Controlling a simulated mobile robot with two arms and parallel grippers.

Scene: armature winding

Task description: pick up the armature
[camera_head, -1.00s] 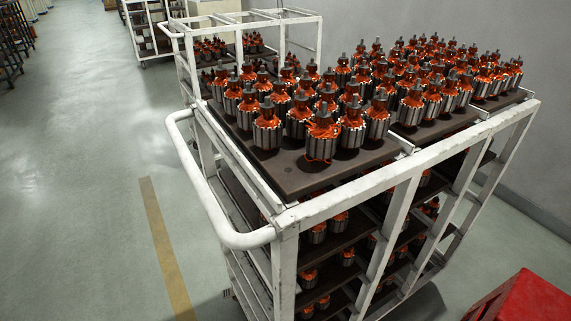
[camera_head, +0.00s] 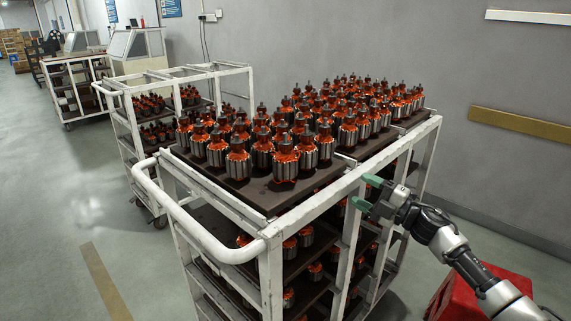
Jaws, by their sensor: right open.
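Many upright armatures with orange windings and grey slotted cores stand in rows on the dark top tray (camera_head: 262,196) of a white cart. A front armature (camera_head: 285,163) and another at the front left (camera_head: 238,162) stand near the tray's front part. My right gripper (camera_head: 366,192) is open and empty, with green fingertips, just outside the cart's right-hand rail and apart from the armatures. My left gripper is not in view.
The white cart rail (camera_head: 330,192) runs around the tray, with a handle (camera_head: 200,232) at left. Lower shelves hold more armatures. A red box (camera_head: 460,296) is at lower right. Another cart (camera_head: 205,72) stands behind. The floor at left is clear.

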